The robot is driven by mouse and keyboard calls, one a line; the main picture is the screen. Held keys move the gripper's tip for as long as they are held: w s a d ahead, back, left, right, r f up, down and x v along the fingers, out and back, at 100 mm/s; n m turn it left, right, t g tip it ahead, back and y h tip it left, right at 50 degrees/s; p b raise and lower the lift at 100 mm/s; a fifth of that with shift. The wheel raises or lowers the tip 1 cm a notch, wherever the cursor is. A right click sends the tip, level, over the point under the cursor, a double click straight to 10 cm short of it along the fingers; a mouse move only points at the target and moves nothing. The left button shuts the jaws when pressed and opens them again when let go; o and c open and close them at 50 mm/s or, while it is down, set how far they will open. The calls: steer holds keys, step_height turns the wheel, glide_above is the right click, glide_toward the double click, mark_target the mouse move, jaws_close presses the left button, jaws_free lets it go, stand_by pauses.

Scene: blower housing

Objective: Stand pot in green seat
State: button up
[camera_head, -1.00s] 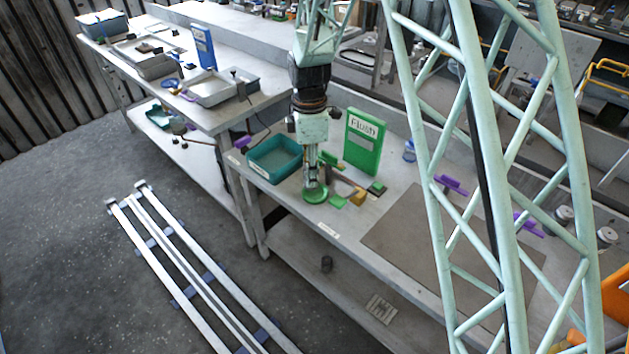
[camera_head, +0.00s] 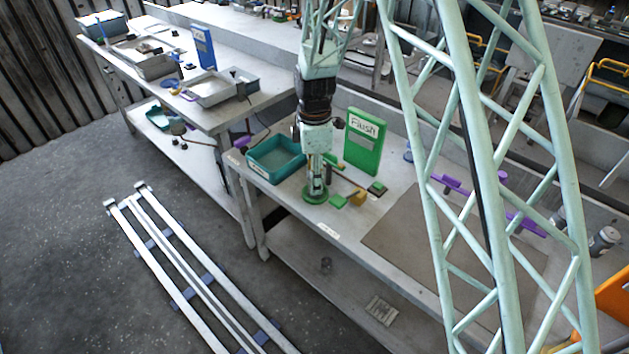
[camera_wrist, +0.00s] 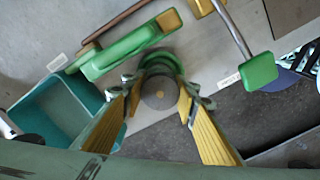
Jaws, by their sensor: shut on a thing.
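The pot (camera_wrist: 159,91) shows in the wrist view as a grey round body with a small brown centre, between my yellow-padded fingers. My gripper (camera_head: 316,184) is shut on it and points down over the front edge of the right bench. The green seat (camera_head: 314,196) is a round green ring on the bench top, right below my gripper. In the wrist view the seat (camera_wrist: 165,59) shows as a green arc just beyond the pot. In the head view my fingers mostly hide the pot. I cannot tell whether its base touches the seat.
A teal bin (camera_head: 275,158) stands close left of my gripper. A green "Flush" board (camera_head: 364,142) stands upright behind to the right. Small green and yellow blocks (camera_head: 360,197) and a brown rod (camera_wrist: 121,23) lie near.

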steer(key=shift+f, duration=0.15)
steer(key=o, duration=1)
step_height(320, 180, up, 12)
steer(key=shift+f+p, duration=0.25)
steer(key=shift+p, duration=0.7)
steer(key=shift+r, duration=0.45)
steer(key=shift+r, duration=0.1)
